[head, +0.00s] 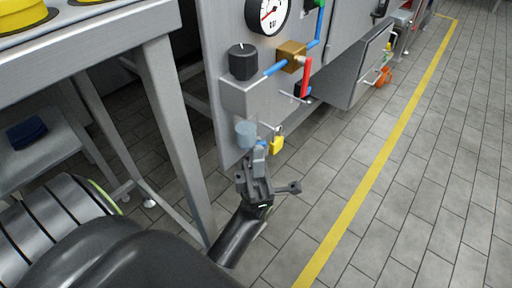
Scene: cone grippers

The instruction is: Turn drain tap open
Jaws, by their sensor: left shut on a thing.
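My left gripper (260,171) comes up from the bottom of the head view to the low front edge of the grey panel. It is shut on a small blue-grey piece (260,152), which seems to be the handle of the drain tap. A blue-grey cylinder (246,134) sits just above and left of it, on the panel's lower part. The fingers partly hide the tap, so its exact turn is hard to tell. My right gripper is not in view.
A yellow padlock (277,144) hangs close to the right of the gripper. A metal table (148,30) stands left. The tiled floor is free at right.

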